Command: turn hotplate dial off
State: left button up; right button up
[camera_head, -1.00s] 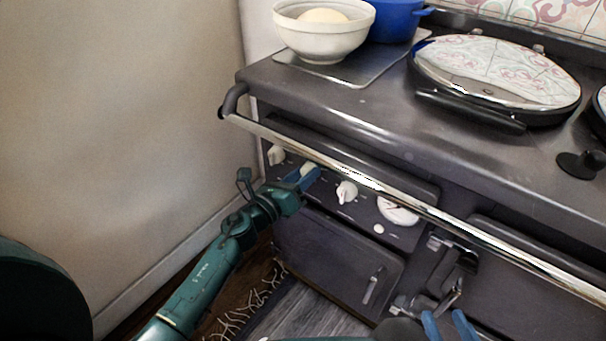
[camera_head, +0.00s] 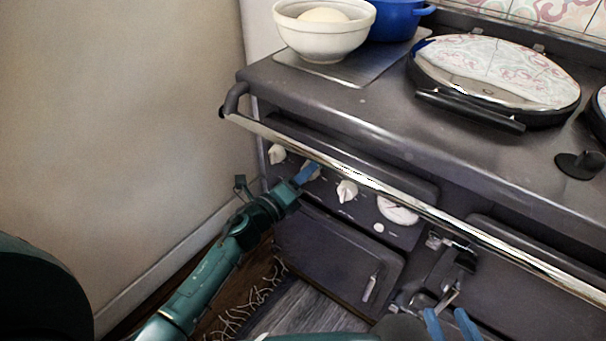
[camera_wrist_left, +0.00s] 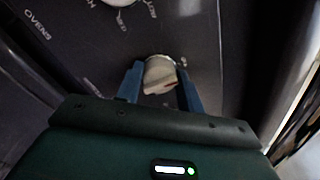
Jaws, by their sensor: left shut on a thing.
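Cream dials sit on the dark front panel of the range, below the chrome rail. My left gripper (camera_head: 309,172) is at the second dial from the left, which its fingers and wrist mostly hide in the head view. In the left wrist view, this cream dial (camera_wrist_left: 160,77) sits between the two blue fingers, and the gripper is shut on it. No label for it can be read. A free dial (camera_head: 277,153) is to its left and another (camera_head: 346,190) to its right. My right gripper (camera_head: 450,324) is low at the bottom edge, its blue fingers apart and empty.
The chrome rail (camera_head: 385,190) runs just above and in front of the dials. A round white gauge (camera_head: 397,210) is further right. An oven door (camera_head: 335,255) is below. A cream bowl (camera_head: 322,35) and a blue pot (camera_head: 398,18) stand on top. The wall (camera_head: 130,110) is close on the left.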

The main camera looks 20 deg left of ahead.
pick_arm(q)
jog(key=o, duration=1)
jog(key=v, duration=1.3)
jog(key=shift+s, duration=0.15)
jog(key=shift+f, duration=0.1)
